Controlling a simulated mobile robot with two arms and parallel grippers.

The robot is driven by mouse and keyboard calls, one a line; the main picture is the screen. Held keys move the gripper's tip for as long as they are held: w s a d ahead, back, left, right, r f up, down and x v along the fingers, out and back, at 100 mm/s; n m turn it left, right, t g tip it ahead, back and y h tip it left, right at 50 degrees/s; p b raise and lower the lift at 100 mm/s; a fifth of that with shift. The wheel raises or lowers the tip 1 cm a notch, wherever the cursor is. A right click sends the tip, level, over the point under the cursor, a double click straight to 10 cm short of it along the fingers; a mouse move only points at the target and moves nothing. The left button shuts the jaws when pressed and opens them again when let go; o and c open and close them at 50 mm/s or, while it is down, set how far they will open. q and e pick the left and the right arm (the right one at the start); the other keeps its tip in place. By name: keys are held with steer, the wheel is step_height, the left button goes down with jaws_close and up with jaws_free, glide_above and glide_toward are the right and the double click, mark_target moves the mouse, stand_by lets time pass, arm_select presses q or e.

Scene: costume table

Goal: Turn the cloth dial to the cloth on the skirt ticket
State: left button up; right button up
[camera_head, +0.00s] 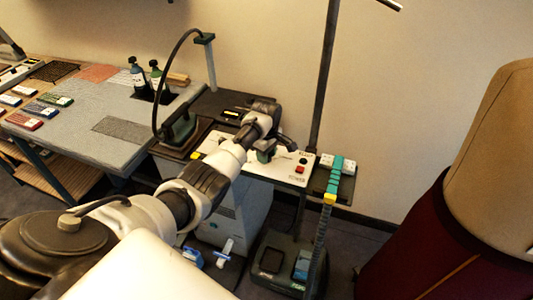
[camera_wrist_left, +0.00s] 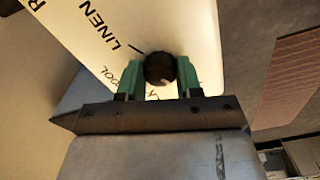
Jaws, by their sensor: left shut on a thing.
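The cloth dial (camera_wrist_left: 159,68) is a round black knob on a cream panel (camera_wrist_left: 105,35), seen in the left wrist view. The word LINEN and a partly hidden word ending in "OOL" are printed around it. A dark line runs beside LINEN toward the knob. My left gripper (camera_wrist_left: 160,80) has its green fingertips on both sides of the knob, shut on it. In the head view my left gripper (camera_head: 266,153) is over the control panel (camera_head: 250,161) and hides the dial. The dial's pointer direction cannot be told. No skirt ticket can be made out. My right gripper is not in view.
An iron (camera_head: 180,131) stands left of my gripper. Bottles and cloth swatches lie on the grey table (camera_head: 75,125). A dark pole rises behind the panel. A maroon skirt (camera_head: 430,240) hangs at right.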

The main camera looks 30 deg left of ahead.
arm_select(q)
steer(key=m+p, duration=0.1)
steer(key=m, duration=0.1)
steer(key=shift+r+m, duration=0.15)
steer(key=shift+m, duration=0.15)
steer(key=m+p, duration=0.1)
steer(key=m, duration=0.1)
steer(key=shift+m, duration=0.3)
steer(key=m+p, duration=0.1)
steer(key=m, duration=0.2)
steer(key=shift+m, duration=0.3)
steer(key=m, duration=0.3)
steer(key=shift+m, duration=0.4)
steer(key=m, duration=0.5)
steer(key=shift+p, duration=0.3)
steer(key=m, duration=0.5)
steer(key=shift+w, duration=0.1)
steer(key=shift+m, duration=0.5)
steer(key=o, duration=0.9)
